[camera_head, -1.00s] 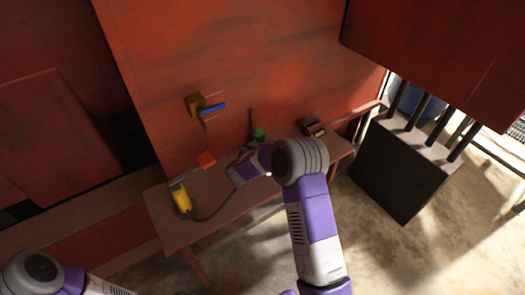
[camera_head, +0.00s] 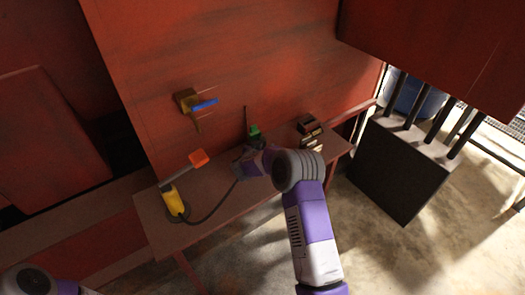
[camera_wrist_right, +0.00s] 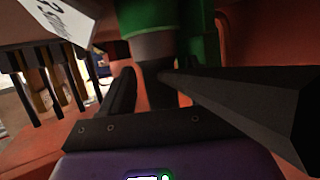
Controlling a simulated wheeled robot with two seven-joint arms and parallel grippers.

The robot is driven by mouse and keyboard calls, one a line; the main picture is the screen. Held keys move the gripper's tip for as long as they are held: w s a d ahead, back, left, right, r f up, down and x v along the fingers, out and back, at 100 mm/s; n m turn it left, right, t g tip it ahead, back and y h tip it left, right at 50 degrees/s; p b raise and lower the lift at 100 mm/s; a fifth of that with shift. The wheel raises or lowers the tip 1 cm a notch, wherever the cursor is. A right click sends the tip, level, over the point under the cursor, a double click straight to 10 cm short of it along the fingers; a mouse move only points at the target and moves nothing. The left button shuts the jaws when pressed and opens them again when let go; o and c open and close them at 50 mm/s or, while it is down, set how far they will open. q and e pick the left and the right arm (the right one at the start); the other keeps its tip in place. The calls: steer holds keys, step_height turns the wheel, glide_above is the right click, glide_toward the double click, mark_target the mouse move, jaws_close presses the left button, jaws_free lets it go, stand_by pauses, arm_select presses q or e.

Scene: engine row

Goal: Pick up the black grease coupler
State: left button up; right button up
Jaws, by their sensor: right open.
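In the right wrist view a dark cylindrical piece (camera_wrist_right: 154,52), with green parts (camera_wrist_right: 150,15) above and beside it, stands between the fingers of my right gripper (camera_wrist_right: 147,76). It is probably the black grease coupler, but I cannot tell for sure. The jaws are open, one finger on each side. In the head view my right gripper (camera_head: 241,153) is over the bench beside a small green-topped object (camera_head: 254,132); its fingers and the coupler are hard to make out there. My left gripper is outside the frame.
A yellow tool (camera_head: 173,199) with a black hose (camera_head: 212,212) lies on the left of the bench (camera_head: 152,225). An orange-ended tool (camera_head: 198,158) lies behind it. A small box (camera_head: 309,126) is at the right. A blue-handled valve (camera_head: 204,104) projects from the red wall.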

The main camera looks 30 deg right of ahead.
jaws_close()
stand_by(0.4)
